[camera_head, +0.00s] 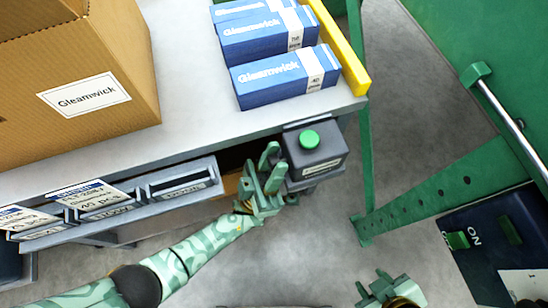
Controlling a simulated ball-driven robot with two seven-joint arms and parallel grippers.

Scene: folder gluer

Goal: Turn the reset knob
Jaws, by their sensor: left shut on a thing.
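A dark grey control box (322,153) with a round green button (309,139) on top hangs at the right end of the table's front edge. A small pale label is on its front. My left gripper (272,168) is at the left side of this box, with its fingers up against it. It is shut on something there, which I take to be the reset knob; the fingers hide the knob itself. My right gripper (374,285) is low at the bottom edge, away from the box, and I cannot tell whether it is open.
The grey table (190,75) carries a cardboard carton (75,65) and several blue Gleamwick boxes (285,77) beside a yellow rail (345,60). Label holders (180,180) line the front edge. A green machine frame (430,185) and a dark ON switch panel (500,250) stand right.

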